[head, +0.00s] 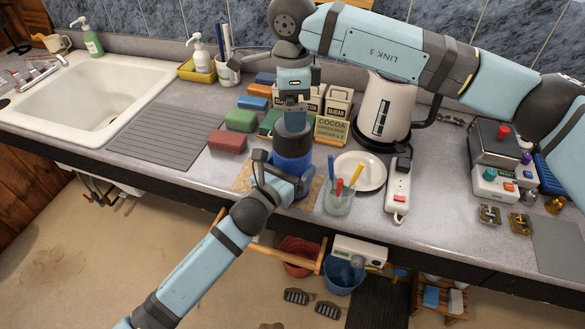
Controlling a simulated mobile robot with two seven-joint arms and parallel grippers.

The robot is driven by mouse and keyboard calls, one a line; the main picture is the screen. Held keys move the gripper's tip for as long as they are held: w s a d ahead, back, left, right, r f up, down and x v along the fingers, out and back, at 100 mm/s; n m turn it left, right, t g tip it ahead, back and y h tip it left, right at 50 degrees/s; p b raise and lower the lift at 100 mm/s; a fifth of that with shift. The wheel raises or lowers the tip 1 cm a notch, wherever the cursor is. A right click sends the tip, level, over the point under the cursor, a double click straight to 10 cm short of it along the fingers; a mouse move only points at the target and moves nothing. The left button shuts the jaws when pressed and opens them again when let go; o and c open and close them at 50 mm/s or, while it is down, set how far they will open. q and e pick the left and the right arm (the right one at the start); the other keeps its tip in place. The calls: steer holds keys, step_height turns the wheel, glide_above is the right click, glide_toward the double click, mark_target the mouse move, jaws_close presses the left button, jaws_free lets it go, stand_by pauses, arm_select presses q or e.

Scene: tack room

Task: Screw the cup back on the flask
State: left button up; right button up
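I cannot tell whether the cup's thread is engaged. The grippers hide parts of both.
A glass with coloured sticks (338,199), a white plate (361,171) and a power strip (398,188) stand close on the right. A kettle (387,108) and canisters (333,124) are behind. Coloured blocks (228,142) lie left. A grey mat (165,136) is bare.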

steer(key=shift+f, duration=0.15)
steer(key=shift+f, duration=3.85)
steer(key=c, duration=0.7)
steer(key=m, duration=0.5)
steer(key=shift+c, duration=0.2)
steer(key=o, duration=0.7)
steer(key=shift+o, duration=0.2)
steer(key=shift+r, duration=0.1)
step_height(320, 180, up, 12)
steer(key=shift+f, duration=0.1)
